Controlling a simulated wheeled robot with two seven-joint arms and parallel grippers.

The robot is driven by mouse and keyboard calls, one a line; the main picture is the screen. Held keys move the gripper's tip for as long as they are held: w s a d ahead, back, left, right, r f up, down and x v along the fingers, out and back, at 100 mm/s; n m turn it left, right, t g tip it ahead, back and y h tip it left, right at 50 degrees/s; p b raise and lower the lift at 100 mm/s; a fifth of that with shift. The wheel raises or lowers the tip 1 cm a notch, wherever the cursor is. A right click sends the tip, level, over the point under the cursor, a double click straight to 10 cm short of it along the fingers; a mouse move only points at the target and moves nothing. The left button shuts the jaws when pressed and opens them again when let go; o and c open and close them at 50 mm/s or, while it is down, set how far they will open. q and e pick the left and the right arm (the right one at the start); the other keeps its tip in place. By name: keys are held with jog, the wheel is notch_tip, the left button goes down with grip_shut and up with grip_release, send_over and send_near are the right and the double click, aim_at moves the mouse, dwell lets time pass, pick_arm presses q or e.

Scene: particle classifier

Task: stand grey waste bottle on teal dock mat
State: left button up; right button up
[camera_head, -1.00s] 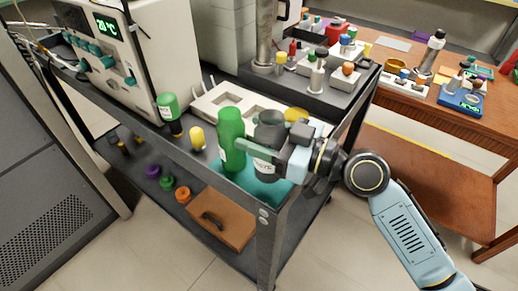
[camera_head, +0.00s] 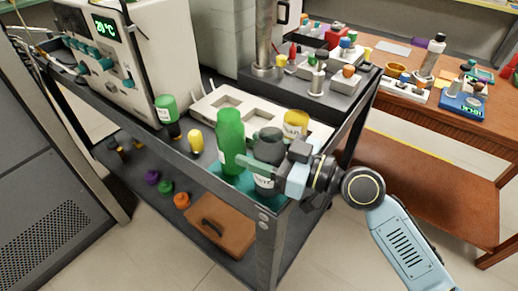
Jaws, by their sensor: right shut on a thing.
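The grey waste bottle (camera_head: 267,178) is dark, upright, and has a white label low on its side. My right gripper (camera_head: 254,152) reaches in from the right and is shut on it. The bottle is over the teal dock mat (camera_head: 232,184), near the front corner of the cart's top. Its base is low against the mat, but I cannot tell whether it touches. The bottle and gripper hide part of the mat. My left gripper is not in view.
A tall green bottle (camera_head: 230,135) stands close to the left of the grey bottle. A yellow-lidded jar (camera_head: 295,123) is just behind it. A white tray with recesses (camera_head: 215,100) lies further back. A small yellow-capped bottle (camera_head: 196,140) stands to the left.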

jog(key=o, duration=1.1)
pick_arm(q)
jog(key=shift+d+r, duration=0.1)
pick_arm(e)
jog(key=shift+o, duration=0.2)
jog(key=shift+r, duration=0.15)
jog(key=shift+d+p, duration=0.2)
jog(key=shift+p, duration=0.1)
jog(key=v, duration=0.4)
jog(key=shift+b, duration=0.35)
pick_arm(q)
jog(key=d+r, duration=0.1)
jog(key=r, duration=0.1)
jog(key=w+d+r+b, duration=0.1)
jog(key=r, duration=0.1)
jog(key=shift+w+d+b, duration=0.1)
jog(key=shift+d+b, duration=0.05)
jog(key=shift+b, duration=0.15)
pick_arm(e)
send_near(280, 158)
jog(key=shift+w+a+f, duration=0.4)
jog(key=shift+w+a, duration=0.05)
jog(key=shift+w, duration=0.15)
jog(key=shift+w+a+f, duration=0.35)
jog(key=shift+w+a, duration=0.1)
jog(key=shift+w, duration=0.15)
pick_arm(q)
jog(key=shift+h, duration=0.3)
